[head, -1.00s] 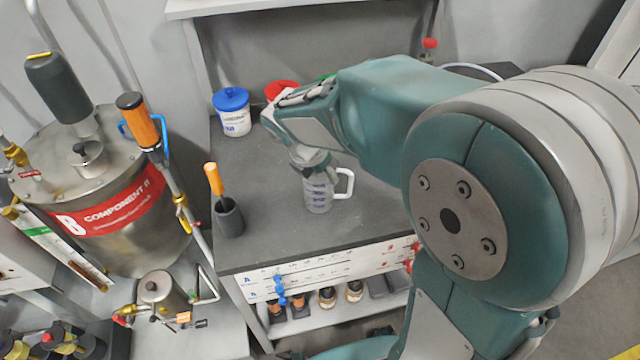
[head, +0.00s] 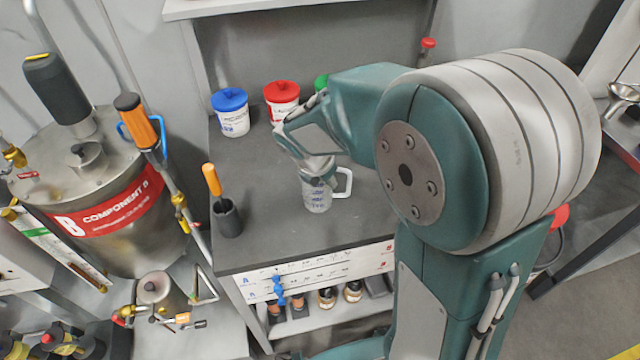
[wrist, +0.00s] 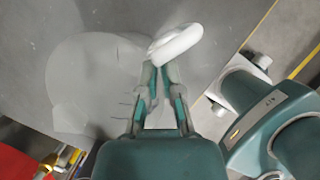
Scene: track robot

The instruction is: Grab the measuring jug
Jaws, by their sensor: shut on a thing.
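The measuring jug (head: 317,198) is clear with blue markings and a white handle on its right side. It is upright at the dark worktop (head: 265,205); I cannot tell whether its base touches the surface. My gripper (head: 315,174) comes from above and is shut on the jug at its upper part. In the wrist view the jug (wrist: 88,80) is a pale see-through shape left of my gripper (wrist: 158,68). Its white handle lies just beyond the fingertips. The exact contact is partly hidden by the fingers and wrist.
Blue-lidded (head: 231,112) and red-lidded (head: 281,100) tubs stand behind the jug, with a green lid (head: 321,82) partly hidden by my arm. A dark cup (head: 227,217) with an orange-handled tool stands left. A metal tank (head: 110,195) is farther left. Worktop between cup and jug is clear.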

